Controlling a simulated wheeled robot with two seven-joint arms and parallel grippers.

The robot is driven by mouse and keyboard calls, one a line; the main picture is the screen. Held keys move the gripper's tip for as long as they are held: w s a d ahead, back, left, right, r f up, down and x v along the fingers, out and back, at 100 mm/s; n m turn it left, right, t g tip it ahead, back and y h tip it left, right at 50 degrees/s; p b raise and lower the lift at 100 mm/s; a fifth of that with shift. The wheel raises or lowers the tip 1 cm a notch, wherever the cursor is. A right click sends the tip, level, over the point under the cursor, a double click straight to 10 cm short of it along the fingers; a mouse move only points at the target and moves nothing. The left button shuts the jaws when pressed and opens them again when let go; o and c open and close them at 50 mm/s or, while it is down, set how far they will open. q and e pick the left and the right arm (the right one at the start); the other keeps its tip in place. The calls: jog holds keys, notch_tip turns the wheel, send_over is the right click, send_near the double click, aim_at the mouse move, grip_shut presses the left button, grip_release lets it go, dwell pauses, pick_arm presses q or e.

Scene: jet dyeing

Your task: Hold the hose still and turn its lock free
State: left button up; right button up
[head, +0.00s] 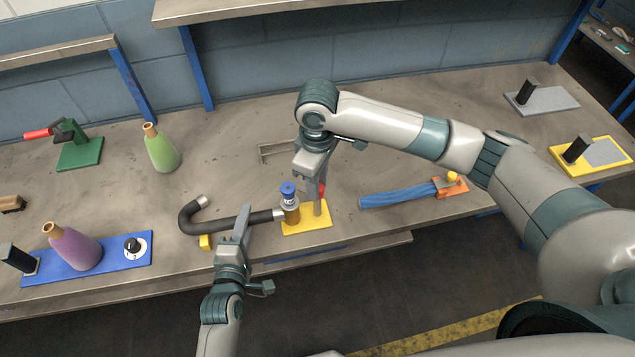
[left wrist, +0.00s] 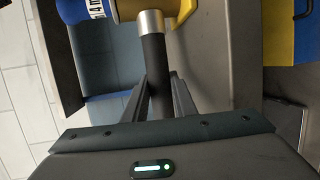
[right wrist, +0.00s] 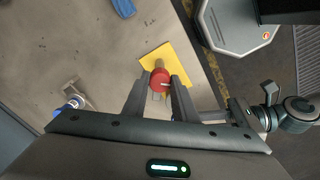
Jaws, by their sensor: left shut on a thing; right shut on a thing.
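The black hose (head: 215,226) lies bent near the table's front edge. Its silver end meets a brass fitting (head: 291,214) with a blue cap (head: 288,188) on a yellow plate (head: 318,223). My left gripper (head: 242,217) is shut on the hose just left of that end. In the left wrist view the hose (left wrist: 158,75) runs between its fingers. My right gripper (head: 316,193) points down over the yellow plate, right of the fitting. It is shut on a red knob (right wrist: 160,80), which shows between its fingers in the right wrist view and is mostly hidden in the head view.
A metal bracket (head: 275,150) stands behind the fitting. A blue board (head: 115,259) with a purple bottle (head: 75,248) and a dial is at left. A green bottle (head: 161,150) stands behind.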

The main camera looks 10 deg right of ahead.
jog(key=m, duration=0.3)
jog(key=shift+m, duration=2.1)
jog(key=o, duration=1.1)
jog(key=shift+r, duration=0.15)
notch_tip(320, 180, up, 12)
jog(key=shift+f, duration=0.1)
